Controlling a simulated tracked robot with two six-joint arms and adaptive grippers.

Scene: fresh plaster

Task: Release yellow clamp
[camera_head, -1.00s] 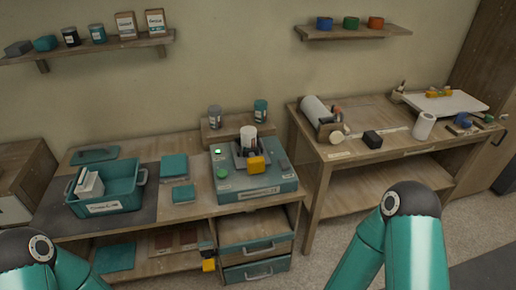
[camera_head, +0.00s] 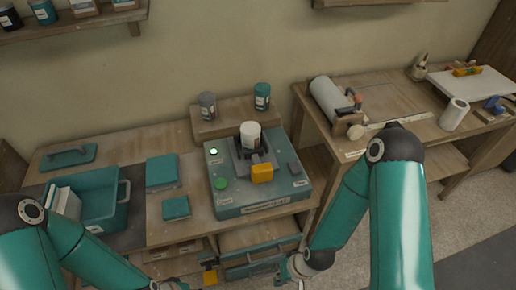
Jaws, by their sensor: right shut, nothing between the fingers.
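The yellow clamp (camera_head: 262,173) is a yellow block at the front of a dark fixture on the teal machine (camera_head: 240,207). A white cylinder (camera_head: 250,134) stands upright in the fixture behind it. Whether the clamp presses on the cylinder is too small to tell. My right gripper (camera_head: 284,272) is low in front of the drawers, below and apart from the clamp. It is shut and empty, partly hidden by its own wrist.
The machine carries a lit green lamp (camera_head: 213,152) and a green button (camera_head: 221,184). A teal crate (camera_head: 115,205) and teal pads (camera_head: 162,170) lie left of it. Two small jars (camera_head: 262,95) stand on a riser behind. A second table (camera_head: 385,115) is at right.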

